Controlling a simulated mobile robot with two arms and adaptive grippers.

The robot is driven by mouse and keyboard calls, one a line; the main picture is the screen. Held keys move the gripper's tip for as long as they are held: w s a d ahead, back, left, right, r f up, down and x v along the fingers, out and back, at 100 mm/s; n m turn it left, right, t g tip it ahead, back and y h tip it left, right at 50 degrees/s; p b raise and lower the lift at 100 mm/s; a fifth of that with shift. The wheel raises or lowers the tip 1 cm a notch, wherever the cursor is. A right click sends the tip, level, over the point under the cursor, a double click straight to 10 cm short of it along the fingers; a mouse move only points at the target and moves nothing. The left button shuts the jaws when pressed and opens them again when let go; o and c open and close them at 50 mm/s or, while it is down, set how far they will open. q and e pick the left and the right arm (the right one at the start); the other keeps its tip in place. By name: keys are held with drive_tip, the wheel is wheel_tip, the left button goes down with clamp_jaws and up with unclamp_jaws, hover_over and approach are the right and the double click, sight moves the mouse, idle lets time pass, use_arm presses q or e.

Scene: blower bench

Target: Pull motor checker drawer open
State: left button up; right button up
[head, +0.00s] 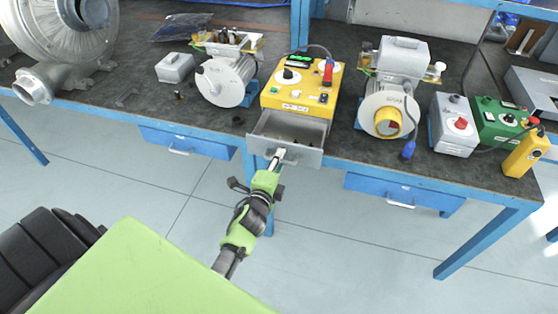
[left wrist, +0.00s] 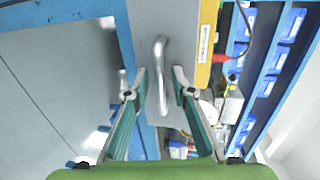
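The motor checker (head: 302,83) is a yellow box with a black knob, a red switch and a small green display, on the bench. Its grey drawer (head: 312,157) sticks out over the bench's front edge, and its inside shows from above. My left gripper (head: 276,158) is at the drawer's front, by the handle. In the left wrist view, the curved metal handle (left wrist: 160,75) lies between the two fingers of my left gripper (left wrist: 160,80). The fingers are apart, with a gap visible on each side of the handle. My right gripper is not in view.
Motors (head: 225,79) (head: 388,108) stand on either side of the checker. A blower (head: 70,40) is at the left, and a green control box (head: 500,120) at the right. Blue bench drawers (head: 186,143) (head: 400,192) hang below. The floor in front is clear.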

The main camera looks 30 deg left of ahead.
use_arm(q)
drive_tip(key=v, duration=1.2)
idle(0.3)
drive_tip(key=s+d+f+n+g+h, duration=0.1)
drive_tip(key=s+d+f+n+g, duration=0.2)
drive_tip(key=f, duration=0.7)
drive_tip(key=s+d+f+n+g+h, duration=0.15)
drive_tip(key=s+f, duration=0.25)
drive_tip(key=f, duration=0.5)
drive_tip(key=s+d+f+n+g+h, duration=0.15)
drive_tip(key=s+d+f, duration=0.25)
drive_tip(key=f, duration=0.6)
drive_tip(key=s+a+f+n+g, duration=0.1)
drive_tip(key=s+f+n+g, duration=0.1)
drive_tip(key=s+f, duration=0.3)
drive_tip(key=s+a+f+n+g, duration=0.1)
drive_tip(key=s+f, duration=0.5)
drive_tip(key=s, duration=0.8)
drive_tip(key=s+a+f+n+g, duration=0.1)
drive_tip(key=s+f+n+g, duration=0.2)
drive_tip(key=s, duration=0.6)
wheel_tip(320, 180, down, 3)
drive_tip(key=shift+s+f+n+g, duration=0.2)
drive_tip(key=shift+s+n+g, duration=0.15)
drive_tip(key=shift+g, duration=0.85)
